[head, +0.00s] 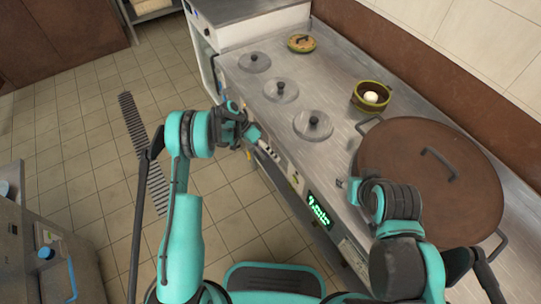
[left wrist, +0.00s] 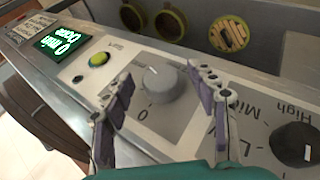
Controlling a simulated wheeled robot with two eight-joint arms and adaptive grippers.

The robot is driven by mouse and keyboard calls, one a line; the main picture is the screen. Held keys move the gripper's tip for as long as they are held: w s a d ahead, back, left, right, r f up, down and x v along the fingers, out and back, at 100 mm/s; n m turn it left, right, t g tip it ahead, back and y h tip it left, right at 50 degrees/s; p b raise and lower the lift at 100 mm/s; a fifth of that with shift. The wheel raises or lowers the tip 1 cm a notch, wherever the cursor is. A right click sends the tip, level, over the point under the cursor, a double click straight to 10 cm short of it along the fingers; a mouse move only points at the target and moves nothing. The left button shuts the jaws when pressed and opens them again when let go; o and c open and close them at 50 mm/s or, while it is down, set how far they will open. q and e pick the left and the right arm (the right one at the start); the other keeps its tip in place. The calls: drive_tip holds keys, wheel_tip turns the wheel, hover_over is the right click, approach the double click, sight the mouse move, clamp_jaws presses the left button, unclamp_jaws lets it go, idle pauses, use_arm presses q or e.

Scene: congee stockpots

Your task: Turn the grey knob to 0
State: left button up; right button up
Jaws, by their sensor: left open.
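The grey knob (left wrist: 160,83) sits on a pale square plate on the sloped control panel in the left wrist view. A "0" mark is printed on the plate below it in that picture. I cannot clearly tell which way the knob points. My left gripper (left wrist: 161,77) is open, with one finger on each side of the knob and gaps still visible. In the head view my left gripper (head: 248,132) is at the counter's front edge and the knob cannot be made out. My right gripper (head: 352,190) is beside the big brown-lidded pot; its jaws are unclear.
A black knob (left wrist: 296,146) marked Low, Mid and High is at the right. A yellow-green button (left wrist: 98,60) and a green display (left wrist: 62,45) are at the left. Behind are lidded wells (head: 313,125), a small pot (head: 371,96) and the large pot (head: 425,170).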

use_arm(q)
drive_tip(key=v, duration=1.1)
drive_tip(key=shift+a+r, duration=0.2)
